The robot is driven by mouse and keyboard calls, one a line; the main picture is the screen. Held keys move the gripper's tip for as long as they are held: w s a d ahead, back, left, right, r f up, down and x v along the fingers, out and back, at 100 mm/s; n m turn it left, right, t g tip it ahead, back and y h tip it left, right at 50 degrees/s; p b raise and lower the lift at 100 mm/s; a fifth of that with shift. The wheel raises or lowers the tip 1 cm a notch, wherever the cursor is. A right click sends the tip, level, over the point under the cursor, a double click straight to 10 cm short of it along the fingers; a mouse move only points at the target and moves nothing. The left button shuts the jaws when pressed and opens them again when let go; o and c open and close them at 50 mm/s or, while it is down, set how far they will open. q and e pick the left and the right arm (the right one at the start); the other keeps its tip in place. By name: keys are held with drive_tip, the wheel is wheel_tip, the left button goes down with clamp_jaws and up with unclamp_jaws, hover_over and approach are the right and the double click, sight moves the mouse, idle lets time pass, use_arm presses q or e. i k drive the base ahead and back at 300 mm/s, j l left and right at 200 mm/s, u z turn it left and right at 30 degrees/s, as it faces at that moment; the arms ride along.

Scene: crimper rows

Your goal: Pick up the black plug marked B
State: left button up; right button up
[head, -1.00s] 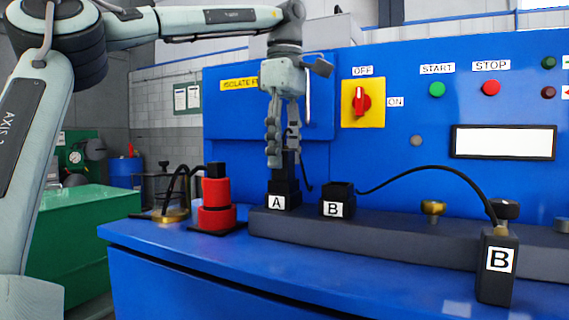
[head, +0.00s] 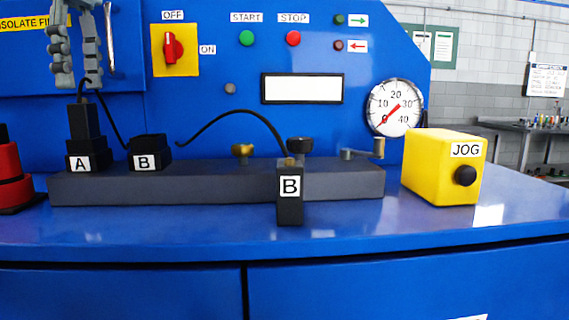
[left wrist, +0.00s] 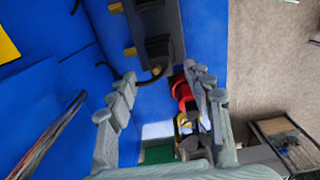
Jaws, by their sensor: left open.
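The black plug marked B (head: 290,205) stands upright on the blue bench top, in front of the dark grey rail. A black cable arcs from its top to the left. The black socket marked B (head: 149,150) sits on the rail with nothing seen in it. Left of it, a black plug (head: 84,122) stands in the socket marked A (head: 88,160). My left gripper (head: 78,82) hangs above that plug, open and empty, well up and left of plug B. Its spread fingers also show in the left wrist view (left wrist: 160,82). My right gripper is out of view.
The rail (head: 225,187) carries brass and black knobs. A yellow JOG box (head: 430,165) stands at right, a red piece (head: 10,175) at far left. The blue panel (head: 210,110) rises behind, with a gauge (head: 394,107). The front bench top is mostly clear.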

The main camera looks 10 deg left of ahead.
sight(290, 172)
drive_tip(key=k, duration=1.5)
